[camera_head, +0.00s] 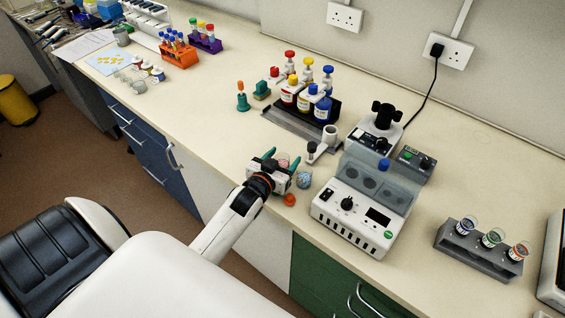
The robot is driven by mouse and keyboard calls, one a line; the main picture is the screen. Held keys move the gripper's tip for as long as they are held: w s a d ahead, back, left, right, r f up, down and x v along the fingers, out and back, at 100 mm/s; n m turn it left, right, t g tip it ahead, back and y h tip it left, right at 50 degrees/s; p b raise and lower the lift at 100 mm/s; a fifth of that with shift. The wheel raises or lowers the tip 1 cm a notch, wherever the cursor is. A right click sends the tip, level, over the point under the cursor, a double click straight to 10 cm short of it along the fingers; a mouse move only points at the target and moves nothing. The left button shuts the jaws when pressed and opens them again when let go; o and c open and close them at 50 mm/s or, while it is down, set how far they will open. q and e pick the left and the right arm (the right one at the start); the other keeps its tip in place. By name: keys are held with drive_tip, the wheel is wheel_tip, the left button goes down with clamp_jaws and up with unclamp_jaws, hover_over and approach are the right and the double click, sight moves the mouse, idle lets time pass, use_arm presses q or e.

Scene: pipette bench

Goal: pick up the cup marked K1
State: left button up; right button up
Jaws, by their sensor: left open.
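Three clear cups stand in a grey rack (462,247) at the right of the bench. They are a blue-marked cup (466,226), a green-marked cup (492,238) and a red-marked cup (518,251). Their markings are too small to read, so I cannot tell which is K1. My left gripper (281,158) is open over the front middle of the bench, far left of the rack. A small pinkish object shows between its green fingertips; I cannot tell whether they touch it. My right gripper is not in view.
A white device (350,215) with a clear hood stands between my left gripper and the rack. A bluish ball (304,179) and an orange piece (289,200) lie close to the gripper. Coloured bottles (305,98) stand behind.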

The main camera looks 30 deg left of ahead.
use_arm(q)
drive_tip(key=c, duration=1)
wheel_tip(320, 180, up, 10)
drive_tip(key=shift+r+b, duration=0.1)
drive_tip(key=shift+b, duration=0.3)
